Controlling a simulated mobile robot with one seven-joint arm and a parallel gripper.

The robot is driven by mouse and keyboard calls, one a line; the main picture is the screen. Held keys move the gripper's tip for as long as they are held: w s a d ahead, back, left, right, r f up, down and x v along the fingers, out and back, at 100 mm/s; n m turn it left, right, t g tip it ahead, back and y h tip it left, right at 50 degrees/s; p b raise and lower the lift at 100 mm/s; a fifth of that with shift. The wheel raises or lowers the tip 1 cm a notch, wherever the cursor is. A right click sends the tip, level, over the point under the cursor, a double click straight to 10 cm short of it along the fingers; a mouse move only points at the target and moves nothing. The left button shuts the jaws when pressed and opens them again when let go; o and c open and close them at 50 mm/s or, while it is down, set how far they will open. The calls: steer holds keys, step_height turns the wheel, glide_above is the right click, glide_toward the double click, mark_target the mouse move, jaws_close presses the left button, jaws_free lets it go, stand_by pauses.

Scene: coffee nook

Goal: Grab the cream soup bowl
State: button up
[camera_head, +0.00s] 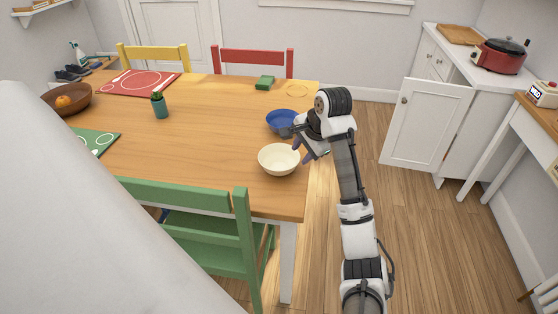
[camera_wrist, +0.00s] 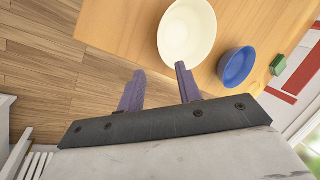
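The cream soup bowl (camera_head: 279,158) stands upright and empty near the right edge of the wooden table (camera_head: 200,125). In the wrist view the cream bowl (camera_wrist: 187,32) lies just beyond the fingertips, ahead of the right finger. My gripper (camera_head: 303,148) is by the table's right edge, to the right of the bowl in the head view. In the wrist view my gripper (camera_wrist: 160,68) has its two purple fingers spread wide with nothing between them. Whether a fingertip touches the rim cannot be told.
A blue bowl (camera_head: 281,120) stands close behind the cream bowl and also shows in the wrist view (camera_wrist: 237,67). A green block (camera_head: 265,83) is farther back. A green chair (camera_head: 205,225) stands at the near side. Floor to the table's right is clear up to an open cabinet door (camera_head: 425,125).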

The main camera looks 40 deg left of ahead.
mark_target(290, 168)
steer(key=p+x, duration=0.2)
steer(key=x, duration=1)
steer(key=shift+w+a, duration=0.1)
steer(key=shift+a, duration=0.1)
steer(key=shift+c, duration=0.4)
jaws_close()
